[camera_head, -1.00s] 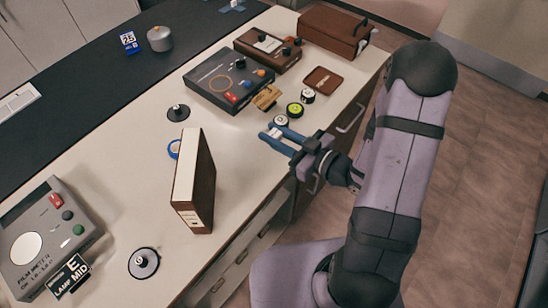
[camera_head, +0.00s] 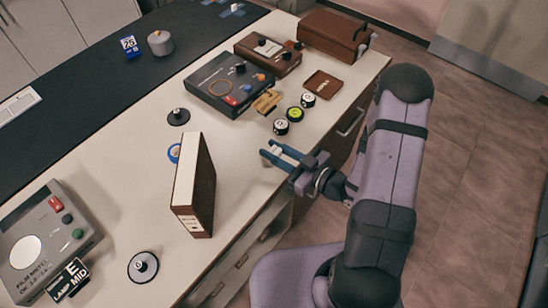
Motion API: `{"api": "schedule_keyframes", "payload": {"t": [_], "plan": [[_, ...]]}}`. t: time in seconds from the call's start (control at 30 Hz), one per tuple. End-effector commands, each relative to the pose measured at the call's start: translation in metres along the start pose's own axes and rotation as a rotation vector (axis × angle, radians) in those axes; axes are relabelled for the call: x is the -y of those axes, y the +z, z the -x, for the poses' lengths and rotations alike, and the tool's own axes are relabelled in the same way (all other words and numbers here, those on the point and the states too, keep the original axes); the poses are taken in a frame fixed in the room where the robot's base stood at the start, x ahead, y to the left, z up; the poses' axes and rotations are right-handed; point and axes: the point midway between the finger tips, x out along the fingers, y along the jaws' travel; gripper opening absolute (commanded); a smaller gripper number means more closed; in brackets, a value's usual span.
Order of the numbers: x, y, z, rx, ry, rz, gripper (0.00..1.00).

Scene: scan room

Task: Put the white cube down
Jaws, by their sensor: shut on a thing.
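My gripper (camera_head: 275,152) has two blue fingers and is over the front part of the pale counter, near its edge. It is shut on a small white thing between the fingertips, which I take to be the white cube (camera_head: 277,151). The fingers hide most of the cube. I cannot tell whether it touches the counter or hangs just above it.
A tall brown-and-white binder (camera_head: 202,190) stands to the left. Several round pieces, one yellow-green (camera_head: 295,114), lie behind the gripper, near a tan tag (camera_head: 266,102) and a dark panel box (camera_head: 228,88). A film meter (camera_head: 45,235) is at lower left.

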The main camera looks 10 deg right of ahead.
Motion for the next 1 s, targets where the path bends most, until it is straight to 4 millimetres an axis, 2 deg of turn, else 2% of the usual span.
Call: {"api": "schedule_keyframes", "payload": {"t": [0.17, 0.5, 1.0], "plan": [[0.000, 0.005, -0.001, 0.001, 0.000, -0.001, 0.00], [0.000, 0.033, -0.005, 0.000, 0.000, -0.001, 0.00], [0.000, 0.041, -0.006, 0.000, 0.000, 0.000, 0.00]]}}
